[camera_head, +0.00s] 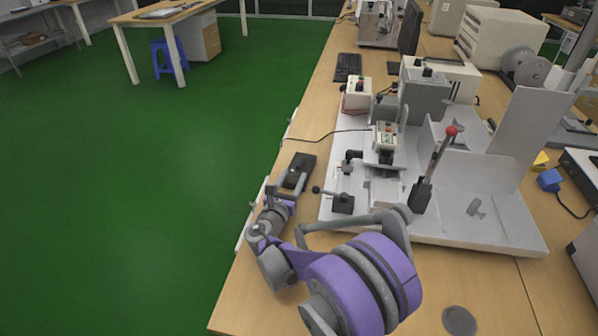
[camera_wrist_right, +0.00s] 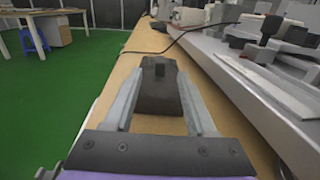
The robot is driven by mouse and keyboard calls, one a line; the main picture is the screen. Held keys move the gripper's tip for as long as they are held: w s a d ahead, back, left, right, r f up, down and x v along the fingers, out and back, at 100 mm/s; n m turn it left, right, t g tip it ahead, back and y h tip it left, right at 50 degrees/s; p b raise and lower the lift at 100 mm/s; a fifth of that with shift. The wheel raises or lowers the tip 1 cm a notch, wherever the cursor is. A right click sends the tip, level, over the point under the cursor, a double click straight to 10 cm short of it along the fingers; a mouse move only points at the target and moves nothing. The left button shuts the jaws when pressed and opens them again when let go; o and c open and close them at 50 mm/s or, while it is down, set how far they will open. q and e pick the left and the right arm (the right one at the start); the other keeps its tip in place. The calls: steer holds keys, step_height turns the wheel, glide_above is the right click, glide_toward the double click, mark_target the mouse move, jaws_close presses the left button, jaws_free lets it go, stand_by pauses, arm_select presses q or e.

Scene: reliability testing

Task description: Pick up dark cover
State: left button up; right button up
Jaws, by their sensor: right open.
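The dark cover (camera_head: 304,161) is a small black block lying on the wooden table near its left edge, left of the white machine base. In the right wrist view, the dark cover (camera_wrist_right: 158,98) has a small knob on top and sits between my two fingers. My right gripper (camera_head: 291,182) is open at the cover, one finger along each side; in the wrist view its fingers (camera_wrist_right: 160,80) reach past the cover's near end. I cannot tell whether either finger touches it. My left gripper is not in view.
The white machine base (camera_head: 440,228) carries a red-knobbed lever (camera_head: 436,160) and a small black-handled lever (camera_head: 341,202) close to the right of my gripper. A black cable (camera_head: 325,135) runs behind the cover. The table edge and green floor (camera_head: 150,200) lie left.

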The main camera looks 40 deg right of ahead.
mark_target(298, 167)
steer(key=shift+x, duration=0.8)
steer(key=x, duration=0.6)
steer(key=shift+b, duration=0.35)
jaws_close()
